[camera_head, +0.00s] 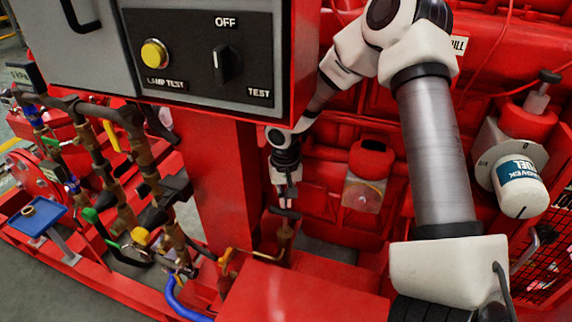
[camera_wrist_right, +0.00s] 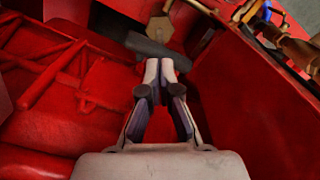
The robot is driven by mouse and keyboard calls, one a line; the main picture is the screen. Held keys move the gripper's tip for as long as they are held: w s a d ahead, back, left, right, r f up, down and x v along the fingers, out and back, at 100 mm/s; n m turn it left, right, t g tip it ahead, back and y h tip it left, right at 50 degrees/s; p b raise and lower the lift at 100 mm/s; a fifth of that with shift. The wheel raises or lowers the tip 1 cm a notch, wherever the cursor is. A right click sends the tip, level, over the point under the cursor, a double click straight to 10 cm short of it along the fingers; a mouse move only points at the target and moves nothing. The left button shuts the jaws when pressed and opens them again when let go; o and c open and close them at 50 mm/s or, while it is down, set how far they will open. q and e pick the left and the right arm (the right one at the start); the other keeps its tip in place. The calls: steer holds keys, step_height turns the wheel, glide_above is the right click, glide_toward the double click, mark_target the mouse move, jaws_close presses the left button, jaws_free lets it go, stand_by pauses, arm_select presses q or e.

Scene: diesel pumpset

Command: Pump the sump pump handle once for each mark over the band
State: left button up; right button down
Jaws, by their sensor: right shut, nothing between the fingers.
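The sump pump's dark T-shaped handle (camera_head: 285,212) tops a brass pump body (camera_head: 285,238) beside the red post in the head view. In the right wrist view the dark handle (camera_wrist_right: 178,62) lies across, just beyond the fingertips, with a brass hexagonal part (camera_wrist_right: 160,28) behind it. My right gripper (camera_head: 288,198) points down just above the handle. In the wrist view its fingertips (camera_wrist_right: 159,70) are together and empty, overlapping the handle's edge; I cannot tell whether they touch it. I cannot make out any marks or band. My left gripper is not in view.
A grey control box (camera_head: 200,50) overhangs at upper left, on a red post (camera_head: 222,185). Brass valves and pipes (camera_head: 120,190) crowd the left. A red block (camera_head: 290,293) stands in front of the pump. The red engine and a white fuel filter (camera_head: 520,188) fill the right.

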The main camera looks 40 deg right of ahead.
mark_target(285, 210)
steer(key=shift+f, duration=0.1)
steer(key=shift+f+b, duration=1.85)
steer(key=shift+f, duration=1.75)
steer(key=shift+r, duration=0.1)
step_height(285, 210, up, 7)
steer(key=p, duration=0.7)
steer(key=shift+r+p, duration=0.15)
steer(key=shift+p, duration=0.25)
